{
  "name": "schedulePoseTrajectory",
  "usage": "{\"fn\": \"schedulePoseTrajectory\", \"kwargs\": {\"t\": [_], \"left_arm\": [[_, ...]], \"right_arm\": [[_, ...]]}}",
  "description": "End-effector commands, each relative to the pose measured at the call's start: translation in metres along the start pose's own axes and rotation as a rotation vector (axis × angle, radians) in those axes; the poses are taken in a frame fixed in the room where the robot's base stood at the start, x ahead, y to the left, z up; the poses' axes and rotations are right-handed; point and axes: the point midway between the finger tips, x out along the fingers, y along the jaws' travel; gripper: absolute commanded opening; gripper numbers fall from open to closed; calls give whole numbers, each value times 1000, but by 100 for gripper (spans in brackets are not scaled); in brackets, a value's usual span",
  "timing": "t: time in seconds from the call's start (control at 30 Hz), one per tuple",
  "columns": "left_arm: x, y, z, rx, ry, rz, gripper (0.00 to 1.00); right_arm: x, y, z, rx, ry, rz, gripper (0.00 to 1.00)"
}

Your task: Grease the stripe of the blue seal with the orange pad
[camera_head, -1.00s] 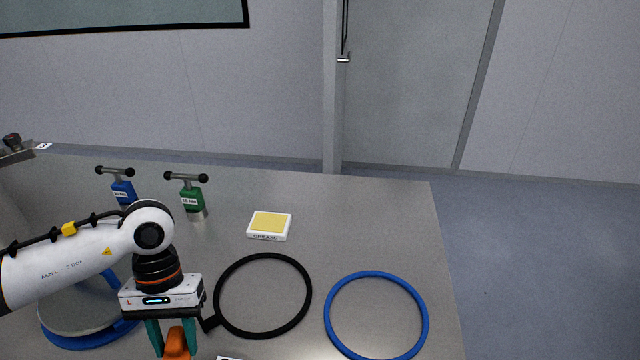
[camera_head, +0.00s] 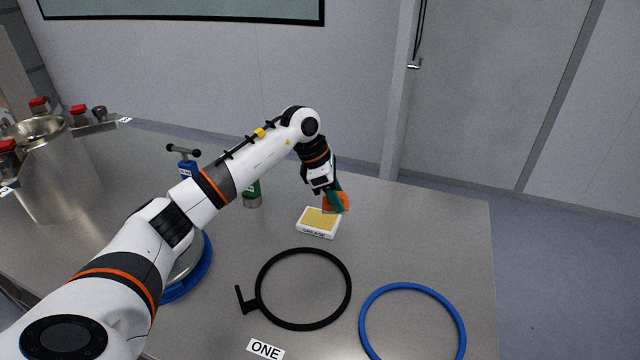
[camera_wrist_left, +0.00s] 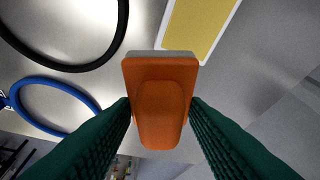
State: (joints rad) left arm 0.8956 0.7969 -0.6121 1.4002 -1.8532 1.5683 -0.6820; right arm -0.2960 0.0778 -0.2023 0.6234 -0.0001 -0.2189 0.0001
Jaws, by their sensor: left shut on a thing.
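My left gripper (camera_head: 337,200) is shut on the orange pad (camera_head: 336,203), just beside and above the right edge of the grease tray. In the left wrist view the orange pad (camera_wrist_left: 160,100) sits between the two green fingers, with a grey layer at its far end. The grease tray (camera_head: 318,235) is a white box with a yellow top and a GREASE label. The blue seal (camera_head: 461,325) is a ring lying at the right front of the table, cut off by the frame's lower edge. Its stripe cannot be made out. My right gripper is not in view.
A black ring with a handle (camera_head: 349,300) lies between the grease tray and a ONE label (camera_head: 265,349). A blue T-handled tool (camera_head: 187,168) and a partly hidden green one (camera_head: 253,196) stand behind my arm. A metal vessel (camera_head: 50,180) stands at the left.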

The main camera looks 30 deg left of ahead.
Motion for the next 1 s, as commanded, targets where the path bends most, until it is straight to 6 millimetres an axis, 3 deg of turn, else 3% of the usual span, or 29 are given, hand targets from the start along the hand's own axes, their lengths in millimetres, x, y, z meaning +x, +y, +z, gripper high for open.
{"fn": "schedulePoseTrajectory", "kwargs": {"t": [0.1, 0.27, 0.47, 1.0], "left_arm": [[-5, -27, 21, -231, 1, -98, 22], [-8, -43, 37, -384, 2, -163, 22], [-2, -45, 42, -407, 2, -173, 22], [44, -44, 61, -403, 2, -170, 22]], "right_arm": [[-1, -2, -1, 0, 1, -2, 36], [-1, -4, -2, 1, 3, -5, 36], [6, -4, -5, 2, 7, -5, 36], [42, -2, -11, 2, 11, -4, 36]]}}
